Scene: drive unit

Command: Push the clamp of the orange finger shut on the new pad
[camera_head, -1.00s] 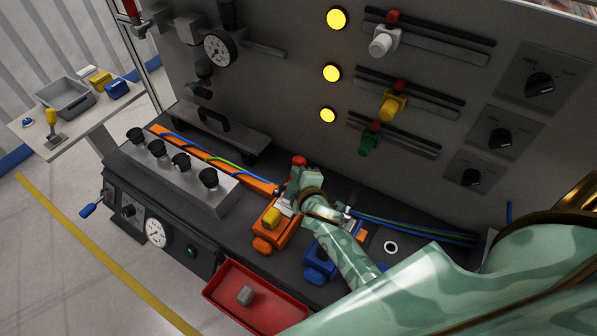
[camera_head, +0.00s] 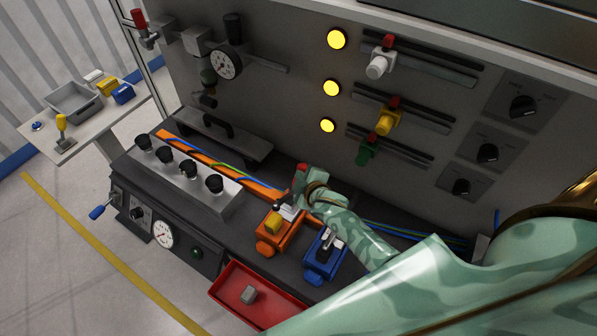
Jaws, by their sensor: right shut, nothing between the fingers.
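The orange finger (camera_head: 288,240) stands on the dark bench top, with a yellow pad (camera_head: 272,225) at its front. A pale metal clamp part (camera_head: 289,212) shows just behind the pad. A red tip (camera_head: 302,168), perhaps the clamp's handle, sticks up behind my right gripper. My right gripper (camera_head: 294,199) is shut and empty, right at the clamp. It hides much of the clamp, so I cannot tell its angle or whether I touch it. My left gripper is not in view.
A blue finger (camera_head: 322,262) with its own metal clamp stands just right of the orange one. A red tray (camera_head: 225,288) in front holds a grey pad (camera_head: 248,294). A row of black knobs (camera_head: 214,184) is at left; the upright panel (camera_head: 290,110) rises behind.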

